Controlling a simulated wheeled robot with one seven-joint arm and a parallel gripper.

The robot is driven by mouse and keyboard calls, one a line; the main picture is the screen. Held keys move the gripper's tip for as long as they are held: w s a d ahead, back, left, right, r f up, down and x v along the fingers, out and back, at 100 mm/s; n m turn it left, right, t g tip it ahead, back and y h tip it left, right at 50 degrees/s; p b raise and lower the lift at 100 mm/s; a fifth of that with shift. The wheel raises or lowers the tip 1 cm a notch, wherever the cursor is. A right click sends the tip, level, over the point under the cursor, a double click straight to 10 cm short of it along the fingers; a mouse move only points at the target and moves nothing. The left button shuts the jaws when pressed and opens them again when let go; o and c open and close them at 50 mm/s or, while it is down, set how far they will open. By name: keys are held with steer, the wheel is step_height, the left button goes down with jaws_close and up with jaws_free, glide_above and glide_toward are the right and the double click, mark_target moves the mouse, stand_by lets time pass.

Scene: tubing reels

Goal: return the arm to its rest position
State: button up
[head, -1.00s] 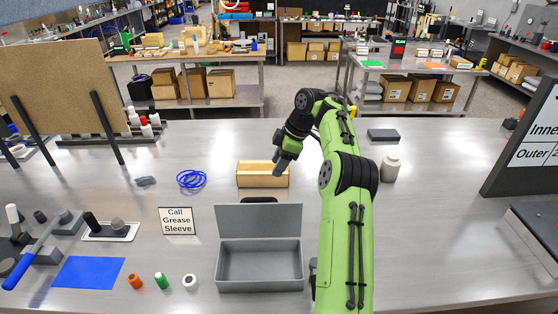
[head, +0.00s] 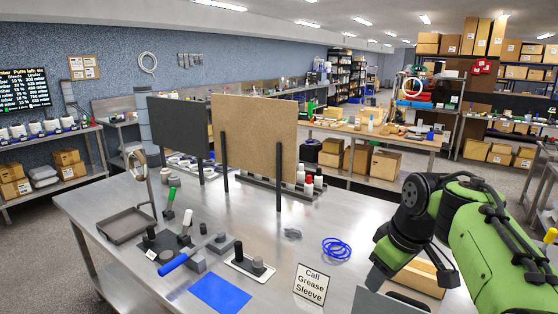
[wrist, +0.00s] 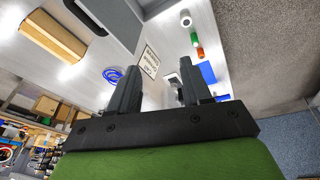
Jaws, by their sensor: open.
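My gripper (head: 380,278) is at the lower right of the head view, at the end of my green arm. It hangs in front of the wooden box (head: 425,276) and partly hides it. In the wrist view the two dark fingers of my gripper (wrist: 160,62) stand apart with nothing between them. The sign, blue tubing and grey bin show beyond the fingers, so the gripper is above the bench.
The metal bench (head: 110,200) carries coiled blue tubing (head: 337,248), a "Call Grease Sleeve" sign (head: 311,284), a blue sheet (head: 221,292) and a grey tray (head: 126,225). Upright boards (head: 254,140) stand behind. The grey bin (wrist: 110,18) shows in the wrist view.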

steer(key=s+a+f+m+t+b, duration=0.1)
steer(key=s+f+m, duration=0.1)
steer(key=s, duration=0.5)
steer(key=s+a+f+m+b, duration=0.1)
steer(key=s+f, duration=0.3)
steer(key=s, duration=0.4)
steer(key=s+a+f+m+t+h+b, duration=0.1)
steer(key=s+a+f+m+b, duration=0.1)
steer(key=s, duration=0.6)
step_height(320, 180, down, 2)
steer(key=shift+a+m+t, duration=0.3)
steer(key=shift+a+m, duration=0.2)
steer(key=shift+m, duration=0.5)
steer(key=shift+c, duration=0.3)
steer(key=shift+s, duration=0.1)
steer(key=shift+c, duration=0.2)
